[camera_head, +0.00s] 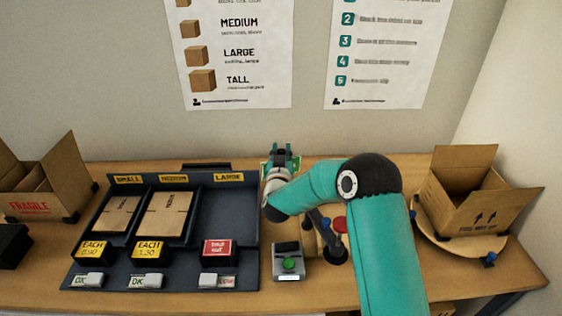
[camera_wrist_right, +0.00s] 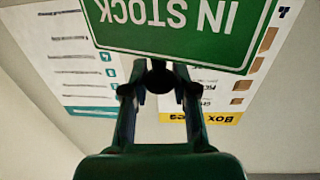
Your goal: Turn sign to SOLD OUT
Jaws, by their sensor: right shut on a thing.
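A green sign (camera_wrist_right: 185,28) with white IN STOCK lettering fills the top of the right wrist view, where its text appears upside down. Only part of it is in frame. In the head view just a sliver of green (camera_head: 265,166) shows beside my right gripper (camera_head: 282,152), at the back of the table. In the right wrist view my right gripper (camera_wrist_right: 159,82) has its fingers closed around a small dark round piece (camera_wrist_right: 159,76) at the sign's edge. How that piece joins the sign is hard to make out. My left gripper is not in view.
A dark tray (camera_head: 265,240) with flat cartons and price tags stands left of my right arm. A grey device with a green button (camera_head: 289,264) sits in front. Open cartons stand at the far left (camera_head: 40,185) and right (camera_head: 480,195). Posters (camera_head: 230,50) hang behind.

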